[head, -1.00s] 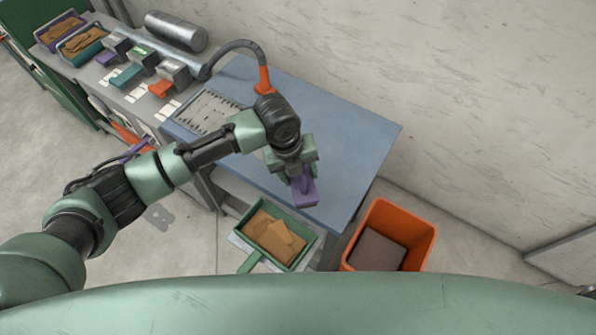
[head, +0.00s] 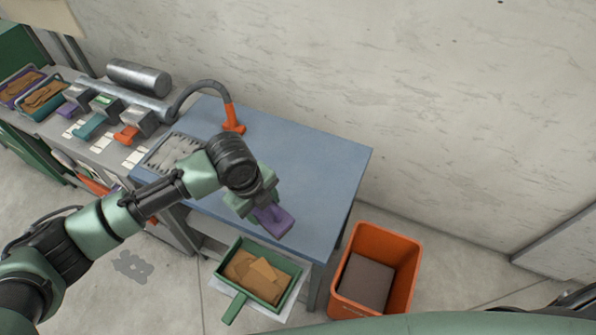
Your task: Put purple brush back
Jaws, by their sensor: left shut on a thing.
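The purple brush (head: 273,220) is in my left gripper (head: 258,207), in the middle of the head view. The gripper is shut on it and holds it over the front part of the blue table top (head: 315,165). I cannot tell whether the brush touches the table. The gripper's fingertips are mostly hidden behind the wrist and the brush. My right gripper is not in view.
A green dustpan (head: 283,297) with brown pieces lies below the table's front edge. An orange bin (head: 402,250) stands right of it. Small purple, teal and orange-handled tools (head: 92,125) and two trays of brown pieces (head: 42,97) sit on the left bench. An orange-ended hose (head: 232,118) arches over the table.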

